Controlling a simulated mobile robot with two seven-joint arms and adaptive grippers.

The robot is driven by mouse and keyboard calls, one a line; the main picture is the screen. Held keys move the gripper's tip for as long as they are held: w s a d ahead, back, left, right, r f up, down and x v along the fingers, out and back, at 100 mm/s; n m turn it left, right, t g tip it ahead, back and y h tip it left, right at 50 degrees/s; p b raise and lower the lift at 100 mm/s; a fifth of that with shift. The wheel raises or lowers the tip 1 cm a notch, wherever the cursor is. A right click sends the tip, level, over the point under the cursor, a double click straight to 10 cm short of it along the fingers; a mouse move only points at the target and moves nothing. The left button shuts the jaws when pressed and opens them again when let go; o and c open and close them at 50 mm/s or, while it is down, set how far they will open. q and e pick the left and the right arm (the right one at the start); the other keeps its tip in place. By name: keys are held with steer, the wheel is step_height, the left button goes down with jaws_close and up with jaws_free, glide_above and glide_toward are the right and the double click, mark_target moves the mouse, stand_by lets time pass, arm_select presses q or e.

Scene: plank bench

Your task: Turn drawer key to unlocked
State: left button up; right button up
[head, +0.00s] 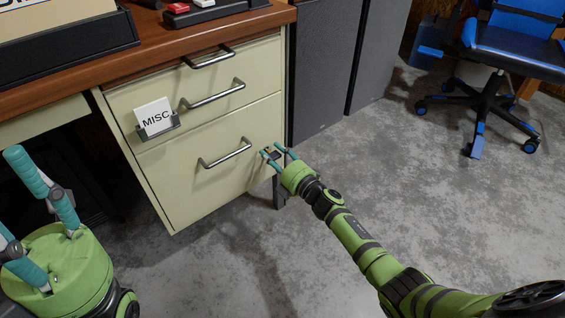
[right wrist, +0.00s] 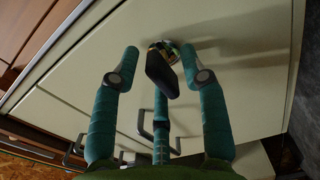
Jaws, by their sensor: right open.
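The drawer key, with a black head (right wrist: 162,75), sits in a round metal lock on the cream front of the drawer cabinet (head: 225,165). The lock is near the right edge of the lowest drawer, and in the head view the fingers partly hide it. My right gripper (head: 271,155) is at the key, pointing at the drawer front. In the right wrist view, the teal fingers (right wrist: 163,85) are spread around the key head, apart from it on the left and right. My left gripper (head: 42,215) is at the lower left, fingers up, spread and empty, away from the cabinet.
The lowest drawer's handle (head: 224,153) is left of the key. A MISC label (head: 154,118) is on the drawer above. A wooden desktop (head: 170,50) overhangs the cabinet. Grey panels (head: 325,70) stand to the right. The concrete floor (head: 400,190) is clear; a blue chair (head: 510,50) stands back right.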

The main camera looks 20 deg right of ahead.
steer(key=v, duration=1.1)
steer(key=shift+s+d, duration=0.15)
steer(key=shift+s, duration=0.2)
